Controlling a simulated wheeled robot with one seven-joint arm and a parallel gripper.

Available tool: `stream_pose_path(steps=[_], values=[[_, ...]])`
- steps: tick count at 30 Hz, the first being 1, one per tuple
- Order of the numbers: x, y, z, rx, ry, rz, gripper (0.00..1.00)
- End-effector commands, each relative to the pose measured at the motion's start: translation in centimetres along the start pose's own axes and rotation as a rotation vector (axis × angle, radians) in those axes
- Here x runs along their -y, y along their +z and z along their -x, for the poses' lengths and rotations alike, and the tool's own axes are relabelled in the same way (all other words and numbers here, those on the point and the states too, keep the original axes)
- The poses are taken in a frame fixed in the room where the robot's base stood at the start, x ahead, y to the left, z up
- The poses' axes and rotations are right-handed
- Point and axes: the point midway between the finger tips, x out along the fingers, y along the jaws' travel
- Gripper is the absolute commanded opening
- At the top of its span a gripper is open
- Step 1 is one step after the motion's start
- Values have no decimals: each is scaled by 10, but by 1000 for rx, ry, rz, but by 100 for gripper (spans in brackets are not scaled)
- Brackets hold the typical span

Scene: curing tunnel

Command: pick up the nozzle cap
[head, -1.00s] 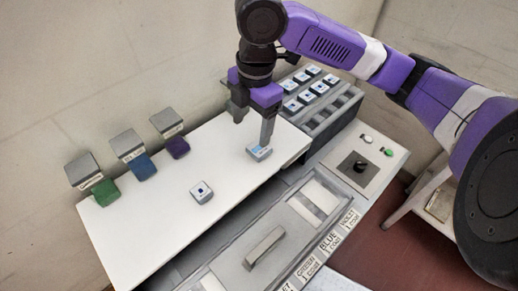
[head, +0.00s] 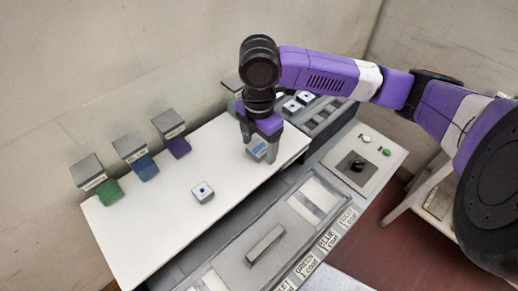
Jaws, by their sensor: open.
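Two small grey pieces are on the white table (head: 165,215). One piece with a light-blue top (head: 257,151) is at my gripper, and the other piece with a dark dot on its pale top (head: 203,192) stands alone to the left. I cannot tell by name which one is the nozzle cap. My gripper (head: 258,146) points down with its jaws apart, one finger at each side of the light-blue-topped piece in the picture. The near finger covers part of that piece. Whether the fingers touch it cannot be seen.
Green (head: 110,193), blue (head: 145,168) and purple (head: 179,148) blocks stand by grey labelled boxes along the wall. A rack (head: 322,119) with several similar pieces is behind my gripper. A lidded grey unit with a handle (head: 265,245) and a control panel (head: 362,163) lie in front.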

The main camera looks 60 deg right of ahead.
Motion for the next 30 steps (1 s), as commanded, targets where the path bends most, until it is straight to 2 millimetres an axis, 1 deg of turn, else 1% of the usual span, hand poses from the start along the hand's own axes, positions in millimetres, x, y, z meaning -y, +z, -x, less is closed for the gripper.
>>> stream_pose_path(steps=[1,5,6,8,9,11,12,19,23,26,29,30], values=[[0,0,0,0,0,0,73],[0,0,0,0,0,0,47],[0,0,0,0,0,0,39],[0,0,0,0,0,0,28],[0,0,0,0,0,0,20],[0,0,0,0,0,0,8],[0,0,1,0,0,0,4],[0,0,1,0,0,0,4],[0,0,6,1,1,0,4],[-1,0,15,1,2,0,4],[-1,0,31,2,3,3,4],[-1,0,40,1,4,2,4]])
